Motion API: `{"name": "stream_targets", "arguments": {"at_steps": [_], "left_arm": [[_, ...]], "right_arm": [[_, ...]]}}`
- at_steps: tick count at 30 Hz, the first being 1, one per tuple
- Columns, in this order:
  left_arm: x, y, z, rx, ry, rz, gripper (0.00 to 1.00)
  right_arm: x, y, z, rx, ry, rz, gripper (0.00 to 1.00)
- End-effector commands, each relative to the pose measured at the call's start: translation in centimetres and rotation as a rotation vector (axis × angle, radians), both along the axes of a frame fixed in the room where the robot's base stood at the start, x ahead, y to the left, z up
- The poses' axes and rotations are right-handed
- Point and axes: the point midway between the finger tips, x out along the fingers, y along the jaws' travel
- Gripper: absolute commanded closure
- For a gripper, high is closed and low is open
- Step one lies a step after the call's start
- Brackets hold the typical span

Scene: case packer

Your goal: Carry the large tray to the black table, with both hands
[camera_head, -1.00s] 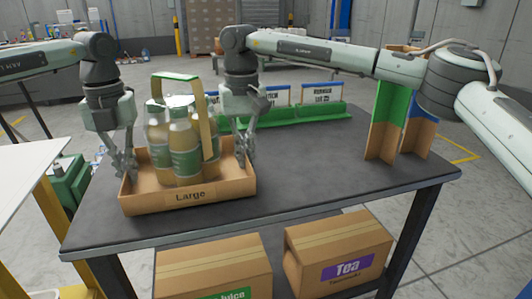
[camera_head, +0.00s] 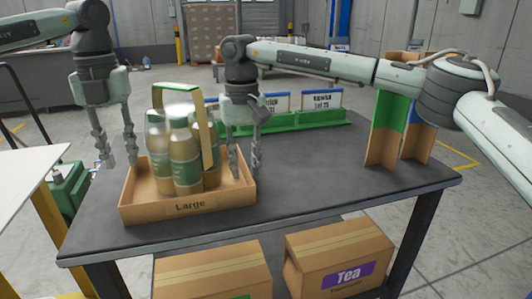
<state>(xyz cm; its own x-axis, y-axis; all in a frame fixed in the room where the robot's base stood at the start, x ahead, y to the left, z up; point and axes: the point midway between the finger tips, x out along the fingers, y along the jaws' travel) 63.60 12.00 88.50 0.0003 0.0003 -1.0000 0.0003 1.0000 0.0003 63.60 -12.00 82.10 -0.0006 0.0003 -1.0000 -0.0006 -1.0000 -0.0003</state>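The large tray (camera_head: 190,206), a brown cardboard tray labelled "Large", rests on the black table (camera_head: 310,200) near its left front corner. Several bottles (camera_head: 184,160) with green labels stand in it, with a green and tan carrier handle around them. My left gripper (camera_head: 120,163) is open, its fingers apart, raised at the tray's left end. My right gripper (camera_head: 245,172) is open at the tray's right end, its fingers on either side of the end wall. I cannot tell whether they touch it.
Green racks (camera_head: 300,118) with white sign cards stand along the table's back. Green and blue cardboard dividers (camera_head: 385,130) stand upright at the right. Boxes, one marked "Tea" (camera_head: 338,262), sit below the tabletop. A white surface (camera_head: 25,180) is at the left. The table's middle and right front are clear.

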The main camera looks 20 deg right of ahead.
Motion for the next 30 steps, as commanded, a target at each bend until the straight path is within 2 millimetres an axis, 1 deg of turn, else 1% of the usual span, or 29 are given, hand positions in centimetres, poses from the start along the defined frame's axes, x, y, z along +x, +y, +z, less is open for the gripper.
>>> {"name": "stream_targets", "arguments": {"at_steps": [1, 6, 9, 14, 17, 24, 27, 30], "left_arm": [[0.1, -0.1, 1.2, -0.002, -0.003, 0.002, 0.74], [0.1, -0.1, 4.1, -0.001, -0.002, 0.0, 0.74], [0.0, 0.0, 5.2, 0.0, -0.001, 0.001, 0.74], [0.0, 0.0, 5.9, 0.0, 0.0, 0.001, 0.74], [0.0, 0.0, 5.9, 0.0, 0.0, 0.0, 0.74], [0.0, 0.0, 5.9, 0.0, 0.0, 0.0, 0.74], [0.0, 0.0, 5.9, 0.0, 0.0, 0.0, 0.74], [0.0, 0.0, 5.8, 0.0, 0.0, 0.0, 0.74]], "right_arm": [[0.0, 0.0, 0.0, 0.0, 0.0, 0.0, 0.74], [0.0, 0.0, 0.0, 0.0, 0.0, 0.0, 0.74], [0.0, 0.0, 0.0, 0.0, 0.0, 0.0, 0.74], [0.0, 0.0, 0.6, 0.0, -0.001, 0.0, 0.74], [0.1, 0.0, 2.0, 0.001, -0.004, -0.001, 0.74], [0.1, 0.1, 7.2, 0.002, -0.004, -0.001, 0.74], [0.0, 0.1, 9.1, 0.002, -0.003, 0.0, 0.74], [0.0, 0.1, 10.6, 0.001, -0.002, 0.0, 0.74]]}}
